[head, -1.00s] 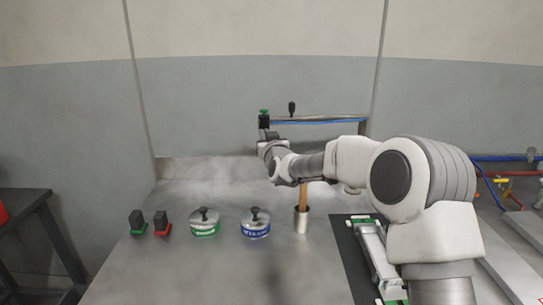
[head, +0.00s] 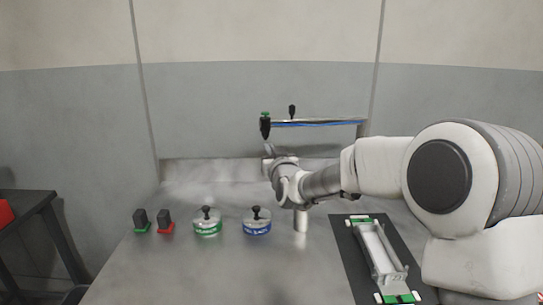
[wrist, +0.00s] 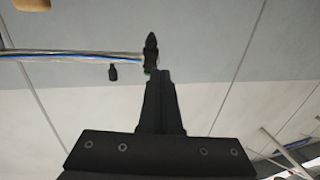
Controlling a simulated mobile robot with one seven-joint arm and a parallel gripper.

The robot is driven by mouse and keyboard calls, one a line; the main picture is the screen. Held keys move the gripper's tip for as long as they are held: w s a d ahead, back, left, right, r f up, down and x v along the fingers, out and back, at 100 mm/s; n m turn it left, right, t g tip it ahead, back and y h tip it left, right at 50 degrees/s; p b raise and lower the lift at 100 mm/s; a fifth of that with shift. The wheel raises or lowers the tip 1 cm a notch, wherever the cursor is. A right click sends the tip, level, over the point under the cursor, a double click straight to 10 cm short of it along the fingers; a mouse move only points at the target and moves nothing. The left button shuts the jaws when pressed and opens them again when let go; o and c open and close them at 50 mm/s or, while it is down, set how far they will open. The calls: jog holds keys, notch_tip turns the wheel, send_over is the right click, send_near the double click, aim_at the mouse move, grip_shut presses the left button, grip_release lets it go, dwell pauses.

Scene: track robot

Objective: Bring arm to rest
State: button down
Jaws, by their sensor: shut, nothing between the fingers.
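My gripper (head: 268,149) is held out over the back of the metal bench in the head view, with the arm reaching in from the right. In the wrist view its two black fingers (wrist: 161,74) are together with nothing between them. Their tips appear near the black end piece (wrist: 151,48) of the overhead rail; I cannot tell how far apart they are. In the head view that end piece (head: 265,127) is just above the gripper.
The rail (head: 315,122) carries a blue line. Below are a metal cup (head: 300,222), a blue-labelled pot (head: 257,226), a green-labelled pot (head: 207,226), a green-based block (head: 140,219) and a red-based block (head: 165,221). A tray fixture (head: 378,255) lies right. The bench's front left is bare.

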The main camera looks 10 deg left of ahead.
jog(key=s+d+r+m+g+h+p, duration=0.1)
jog(key=s+d+r+g+h+p, duration=0.2)
jog(key=s+d, duration=0.75)
jog(key=s+d+r+m+g+h+p, duration=0.1)
jog(key=s+d+r+g+h+p, duration=0.2)
jog(key=s+d, duration=0.75)
jog(key=s+d+m+g+h+p, duration=0.1)
jog(key=s+d+g+p, duration=0.1)
jog(key=s+d, duration=0.3)
jog(key=s+d+f+m+g+h+p, duration=0.1)
jog(key=s+d, duration=0.5)
jog(key=s, duration=0.8)
jog(key=shift+s+d+m+g+p, duration=0.3)
jog(key=shift+m+g+p, duration=0.4)
jog(key=shift+a, duration=0.1)
